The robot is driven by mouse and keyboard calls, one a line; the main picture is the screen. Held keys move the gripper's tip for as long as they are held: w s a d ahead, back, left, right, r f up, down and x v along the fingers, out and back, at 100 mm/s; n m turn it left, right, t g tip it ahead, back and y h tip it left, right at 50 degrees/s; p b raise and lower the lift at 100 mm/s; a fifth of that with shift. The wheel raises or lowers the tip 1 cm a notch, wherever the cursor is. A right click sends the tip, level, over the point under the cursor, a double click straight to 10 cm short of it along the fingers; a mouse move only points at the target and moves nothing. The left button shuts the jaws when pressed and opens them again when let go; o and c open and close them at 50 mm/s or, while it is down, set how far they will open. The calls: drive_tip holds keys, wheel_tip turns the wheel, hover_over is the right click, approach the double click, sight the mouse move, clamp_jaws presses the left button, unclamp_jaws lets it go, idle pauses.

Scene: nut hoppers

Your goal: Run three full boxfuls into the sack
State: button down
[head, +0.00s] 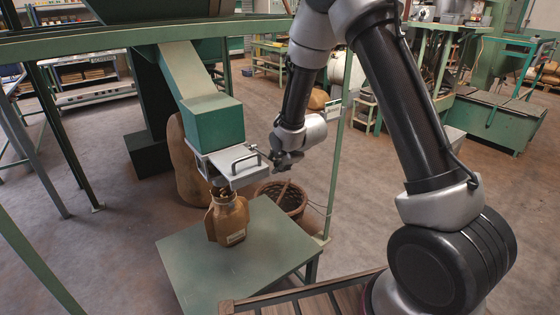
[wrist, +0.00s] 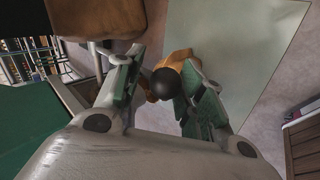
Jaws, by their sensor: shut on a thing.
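A brown sack (head: 227,222) with a pale label stands upright on a green table (head: 185,258), its mouth under a metal box (head: 222,168) below the green chute (head: 211,122). Nut-like brown bits show at the sack's mouth; I cannot tell whether they are falling or resting. The metal box has a dark bar handle (head: 247,160) on top. My gripper (head: 286,160) is at the right end of the box. In the wrist view, my gripper (wrist: 165,92) is shut on a dark round knob (wrist: 165,82), with part of the sack (wrist: 178,60) beyond.
A wicker basket (head: 283,199) stands on the floor behind the table, near a green post. A large brown sack (head: 186,165) stands behind the chute. A wooden rail (head: 310,292) is in front of me. The table's right part is bare.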

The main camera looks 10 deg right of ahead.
drive_tip(key=shift+f, duration=1)
drive_tip(key=c, duration=2.1)
unclamp_jaws()
drive_tip(key=shift+f, duration=0.65)
drive_tip(key=shift+s+f, duration=0.15)
drive_tip(key=shift+s, duration=0.15)
drive_tip(key=o, duration=1)
drive_tip(key=shift+f, duration=0.1)
drive_tip(key=v, duration=1.2)
drive_tip(key=shift+w+r, duration=0.35)
